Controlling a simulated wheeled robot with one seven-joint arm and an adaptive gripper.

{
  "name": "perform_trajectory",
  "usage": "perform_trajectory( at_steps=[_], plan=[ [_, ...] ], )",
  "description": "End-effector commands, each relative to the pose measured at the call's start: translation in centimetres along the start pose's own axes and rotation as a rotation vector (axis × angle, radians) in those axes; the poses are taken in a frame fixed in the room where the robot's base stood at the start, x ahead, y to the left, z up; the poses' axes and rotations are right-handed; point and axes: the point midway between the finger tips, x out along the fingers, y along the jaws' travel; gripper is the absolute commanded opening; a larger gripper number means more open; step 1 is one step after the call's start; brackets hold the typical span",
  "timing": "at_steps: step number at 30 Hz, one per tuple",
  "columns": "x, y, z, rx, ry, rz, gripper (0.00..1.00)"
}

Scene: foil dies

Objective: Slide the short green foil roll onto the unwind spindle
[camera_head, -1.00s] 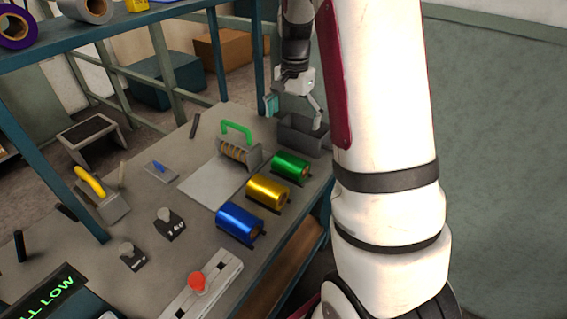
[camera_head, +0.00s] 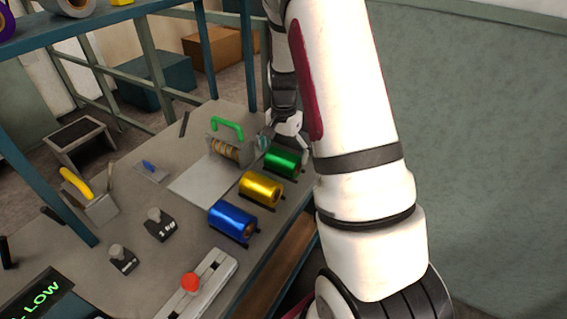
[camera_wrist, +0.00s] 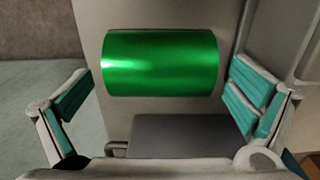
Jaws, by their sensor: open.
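The short green foil roll (camera_head: 282,162) lies on its side at the far end of a row of foil rolls near the table's right edge. In the wrist view the green roll (camera_wrist: 160,62) lies between and beyond my open fingers, with a clear gap on each side. My gripper (camera_head: 277,142) is above and just behind the green roll in the head view, partly hidden by my arm; its teal finger pads also show in the wrist view (camera_wrist: 160,100). It holds nothing. I cannot make out an unwind spindle for certain.
A gold roll (camera_head: 261,189) and a blue roll (camera_head: 232,222) lie nearer in the same row. A device with a green handle (camera_head: 227,127) stands left of my gripper. Weights (camera_head: 160,224), a red-knobbed slide (camera_head: 190,282) and a yellow-handled tool (camera_head: 76,182) stand farther left and nearer.

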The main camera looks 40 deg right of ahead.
Motion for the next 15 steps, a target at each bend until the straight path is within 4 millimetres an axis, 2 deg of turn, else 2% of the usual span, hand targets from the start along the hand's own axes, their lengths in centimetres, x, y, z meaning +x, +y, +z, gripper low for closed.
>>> perform_trajectory(
  at_steps=[3,9,11,15],
  plan=[
    [0.66,0.00,-0.02,0.000,0.001,0.000,1.00],
    [0.65,0.00,-0.02,0.000,0.001,-0.001,1.00],
    [0.65,0.00,-0.03,0.000,0.001,-0.001,0.89],
    [0.65,0.00,-0.02,-0.001,0.001,-0.001,0.57]
  ],
)
